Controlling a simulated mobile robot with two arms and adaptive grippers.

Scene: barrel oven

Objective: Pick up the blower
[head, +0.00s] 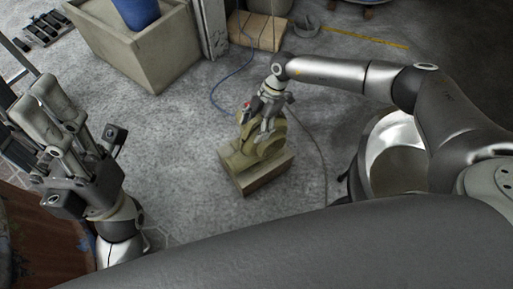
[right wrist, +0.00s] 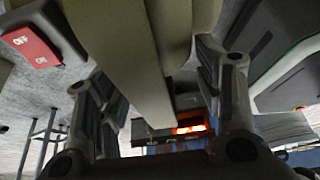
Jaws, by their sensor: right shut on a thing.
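The blower (head: 247,154) is a dull yellow-green machine with a rounded housing. It sits upright on a wooden block (head: 268,174) on the floor, in the middle of the head view. My right gripper (head: 265,122) comes down on it from above and is shut on its upper part. In the right wrist view, my right gripper's fingers (right wrist: 165,95) stand on both sides of a pale beige part of the blower (right wrist: 128,60). A red on/off switch (right wrist: 31,46) shows at the left. My left gripper (head: 45,105) is raised at the left, away from the blower; its finger gap is unclear.
A square concrete planter (head: 135,52) with a blue pot stands at the back left. A cardboard-coloured box (head: 257,32) lies at the back. A shiny metal tub (head: 395,150) stands right of the blower, partly behind my right arm. Grey floor lies open around the block.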

